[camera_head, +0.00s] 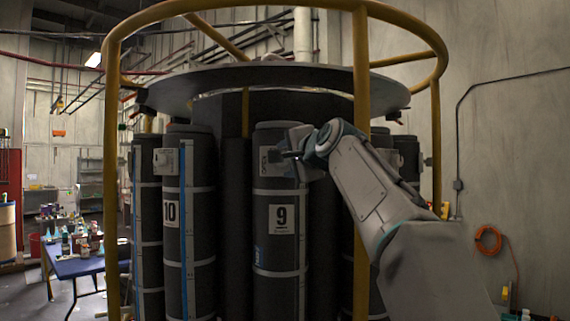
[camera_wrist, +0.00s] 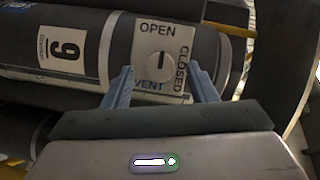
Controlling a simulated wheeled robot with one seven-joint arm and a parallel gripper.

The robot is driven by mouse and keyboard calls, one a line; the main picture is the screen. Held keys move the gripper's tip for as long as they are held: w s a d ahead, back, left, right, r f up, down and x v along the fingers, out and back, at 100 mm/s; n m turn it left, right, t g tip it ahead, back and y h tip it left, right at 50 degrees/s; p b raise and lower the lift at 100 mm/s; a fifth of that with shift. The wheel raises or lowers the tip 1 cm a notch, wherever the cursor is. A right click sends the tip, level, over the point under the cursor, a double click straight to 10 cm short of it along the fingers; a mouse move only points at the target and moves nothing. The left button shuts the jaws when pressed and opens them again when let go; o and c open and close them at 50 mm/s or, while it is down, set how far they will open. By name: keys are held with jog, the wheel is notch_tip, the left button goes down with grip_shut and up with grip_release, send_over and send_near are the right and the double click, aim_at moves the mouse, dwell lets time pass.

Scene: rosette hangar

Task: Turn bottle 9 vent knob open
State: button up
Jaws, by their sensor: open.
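Bottle 9 (camera_head: 281,255) is a dark grey upright cylinder with a white "9" label, in the middle of the head view. In the wrist view bottle 9 (camera_wrist: 90,15) lies sideways across the picture. Its white vent plate (camera_wrist: 178,38) reads OPEN, CLOSED and VENT around a round pale vent knob (camera_wrist: 159,66) with a dark slot. In the head view my gripper (camera_head: 290,155) is at the bottle's upper part and hides the knob.
Bottle 10 (camera_head: 190,245) stands to the left, and further dark cylinders stand around the rack. Yellow upright rails (camera_head: 361,200) and a yellow top ring surround the bottles; one rail is close beside my arm. A blue table (camera_head: 80,266) with small items stands far left.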

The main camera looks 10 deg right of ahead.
jog(key=b+v, duration=0.4)
jog(key=v, duration=0.8)
jog(key=s+a+f+n+g+h, duration=0.1)
jog(key=s+a+f+n+g, duration=0.2)
jog(key=f, duration=1.1)
jog(key=a+f+n+g+h, duration=0.15)
jog(key=f+g, duration=0.25)
jog(key=f, duration=1)
jog(key=s+f+n+g, duration=0.3)
jog(key=s+f+n, duration=0.1)
jog(key=s+f, duration=0.6)
jog(key=s+f+n+g+h+p, duration=0.1)
jog(key=s+f+n+g, duration=0.2)
jog(key=s+f, duration=0.7)
notch_tip(320, 180, down, 8)
jog(key=shift+d+r+n+g, duration=0.25)
jog(key=shift+d+n+g, duration=0.2)
jog(key=shift+n, duration=0.2)
jog(key=shift+o, duration=0.3)
